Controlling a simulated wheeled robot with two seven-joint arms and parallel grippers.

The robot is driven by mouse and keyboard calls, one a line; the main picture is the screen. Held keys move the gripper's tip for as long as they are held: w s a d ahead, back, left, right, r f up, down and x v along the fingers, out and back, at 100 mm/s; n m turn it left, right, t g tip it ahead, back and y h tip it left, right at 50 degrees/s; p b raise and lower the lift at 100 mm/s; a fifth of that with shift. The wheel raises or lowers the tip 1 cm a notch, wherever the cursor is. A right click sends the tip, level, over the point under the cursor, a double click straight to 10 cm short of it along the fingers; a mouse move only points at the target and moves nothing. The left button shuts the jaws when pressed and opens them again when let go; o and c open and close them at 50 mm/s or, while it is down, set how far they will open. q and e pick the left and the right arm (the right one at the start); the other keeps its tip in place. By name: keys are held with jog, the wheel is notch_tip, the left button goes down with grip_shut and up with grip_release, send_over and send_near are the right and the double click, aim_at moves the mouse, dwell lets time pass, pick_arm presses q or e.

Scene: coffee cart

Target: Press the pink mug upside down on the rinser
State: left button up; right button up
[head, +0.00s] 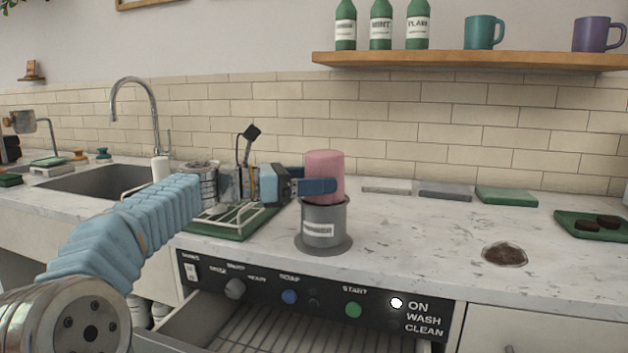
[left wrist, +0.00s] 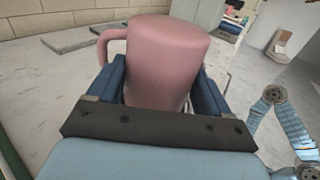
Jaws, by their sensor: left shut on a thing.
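The pink mug (head: 324,176) is upside down, its closed base facing up, at the top of the grey rinser (head: 323,222). Its lower edge meets the rinser's top in the head view; whether it is pressed down cannot be told. My left gripper (head: 318,186) comes in from the left and is shut on the mug's sides. In the left wrist view the mug (left wrist: 160,62) sits between the two blue fingers (left wrist: 160,90), with its handle (left wrist: 108,45) on the left. My right gripper is not in view.
A green drying tray with a rack (head: 232,228) lies left of the rinser. An open dishwasher drawer (head: 250,325) is below the counter front. Folded cloths (head: 506,196) lie behind, and a brown spill (head: 505,254) and green tray (head: 570,230) are at right.

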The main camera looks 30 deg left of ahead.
aim_at(314, 153)
pick_arm(q)
jog(key=shift+r+p, duration=0.7)
jog(key=shift+r, duration=2.85)
